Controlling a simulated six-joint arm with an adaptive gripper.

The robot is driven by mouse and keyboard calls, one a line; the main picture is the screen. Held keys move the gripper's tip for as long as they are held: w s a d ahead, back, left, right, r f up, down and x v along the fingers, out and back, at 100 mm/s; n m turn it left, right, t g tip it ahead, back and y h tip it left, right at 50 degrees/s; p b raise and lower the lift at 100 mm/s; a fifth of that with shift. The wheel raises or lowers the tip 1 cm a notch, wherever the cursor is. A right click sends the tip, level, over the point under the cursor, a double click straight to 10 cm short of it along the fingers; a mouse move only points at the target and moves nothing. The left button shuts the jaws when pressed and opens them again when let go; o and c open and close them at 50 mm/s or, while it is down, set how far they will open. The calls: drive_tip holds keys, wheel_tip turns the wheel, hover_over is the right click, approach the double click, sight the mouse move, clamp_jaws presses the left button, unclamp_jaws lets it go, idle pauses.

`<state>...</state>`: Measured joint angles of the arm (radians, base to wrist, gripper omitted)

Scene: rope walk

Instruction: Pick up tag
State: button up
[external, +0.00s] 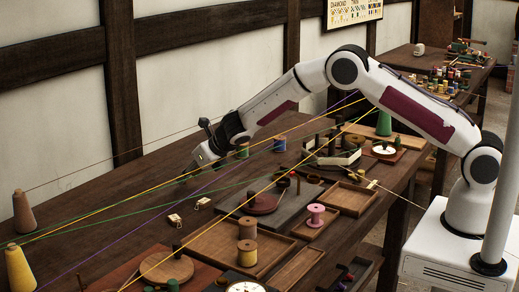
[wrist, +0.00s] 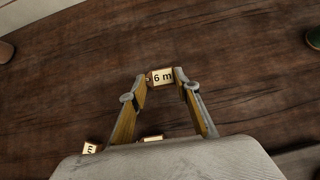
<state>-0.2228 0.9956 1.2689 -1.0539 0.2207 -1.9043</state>
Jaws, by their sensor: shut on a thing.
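A small tag (wrist: 162,77) marked "6 m" is between my fingertips in the wrist view. My gripper (wrist: 160,78) is shut on it, one finger at each side of the tag. In the external view my gripper (external: 196,160) is low over the far part of the table; the tag in it is too small to make out there. Two other small tags lie on the table: one (external: 175,219) and one (external: 202,203). In the wrist view, another tag marked "m" (wrist: 90,148) and the edge of one more (wrist: 152,138) show at the bottom.
Coloured strings run from cones (external: 20,268) at the left across the table. Spools stand near my gripper, one green (external: 242,151) and one blue (external: 279,145). Wooden trays (external: 350,198) and a pink spool (external: 316,215) stand nearer. The table's left part is mostly bare.

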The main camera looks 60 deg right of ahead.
wheel_tip(320, 180, up, 7)
drive_tip(key=shift+f, duration=0.15)
idle(0.4)
drive_tip(key=shift+f, duration=0.1)
idle(0.5)
drive_tip(key=s+d+r+n+y, duration=0.15)
drive_tip(key=s+d, duration=0.25)
drive_tip(key=s, duration=0.6)
drive_tip(key=s+d+r+n+y, duration=0.1)
drive_tip(key=s+d+r, duration=0.25)
drive_tip(key=s, duration=0.65)
drive_tip(key=s+d+r+n+y, duration=0.15)
drive_tip(key=s+d, duration=0.35)
drive_tip(key=s, duration=0.5)
drive_tip(key=w+a+f+n+g+y, duration=0.1)
drive_tip(key=w+a+f+n, duration=0.1)
drive_tip(key=w, duration=0.8)
drive_tip(key=w+a+f+n+g+y, duration=0.1)
drive_tip(key=w+a+f+n, duration=0.2)
drive_tip(key=w, duration=0.7)
drive_tip(key=shift+w+f+n+g+y, duration=0.3)
drive_tip(key=shift+f+y, duration=0.1)
drive_tip(key=shift+f, duration=0.15)
